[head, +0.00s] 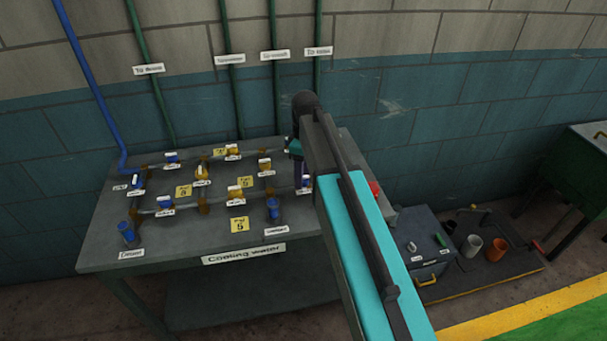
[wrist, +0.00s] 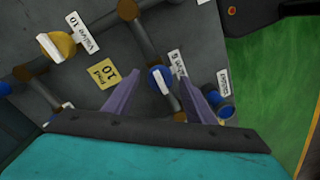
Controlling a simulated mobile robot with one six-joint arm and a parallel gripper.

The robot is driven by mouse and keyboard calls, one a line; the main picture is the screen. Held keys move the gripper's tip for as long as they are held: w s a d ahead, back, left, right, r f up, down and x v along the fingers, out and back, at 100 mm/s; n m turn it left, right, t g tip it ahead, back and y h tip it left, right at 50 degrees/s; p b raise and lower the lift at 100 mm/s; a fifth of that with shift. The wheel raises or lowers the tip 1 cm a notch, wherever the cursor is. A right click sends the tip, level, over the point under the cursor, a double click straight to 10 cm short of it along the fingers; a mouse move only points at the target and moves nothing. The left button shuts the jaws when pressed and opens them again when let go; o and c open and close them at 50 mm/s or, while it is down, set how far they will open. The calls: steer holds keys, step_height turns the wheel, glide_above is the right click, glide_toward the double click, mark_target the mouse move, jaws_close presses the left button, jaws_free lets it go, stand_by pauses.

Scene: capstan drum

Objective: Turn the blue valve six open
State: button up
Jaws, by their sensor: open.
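A blue valve with a white bar handle (wrist: 160,81) sits on a grey pipe in the wrist view, close to a small white label (wrist: 177,64) that is partly readable. The handle seems to lie roughly along the pipe. In the head view this blue valve (head: 306,184) appears at the right end of the pipe table, partly hidden by my arm. My gripper (wrist: 160,78) is open, its two purple fingers on either side of the valve in the picture. I cannot tell how far above it they are. In the head view my gripper (head: 298,165) is partly hidden.
A yellow valve (wrist: 57,45) and another blue valve (wrist: 219,106) flank it in the wrist view. The table (head: 105,240) carries several more blue and yellow valves. A grey box (head: 425,225) and small pots stand right of the table.

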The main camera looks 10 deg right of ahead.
steer(key=shift+r, duration=0.1)
step_height(320, 180, up, 14)
steer(key=b, duration=0.3)
steer(key=shift+w+d+f, duration=0.2)
steer(key=shift+w+d, duration=0.1)
steer(key=shift+w, duration=0.15)
stand_by(0.5)
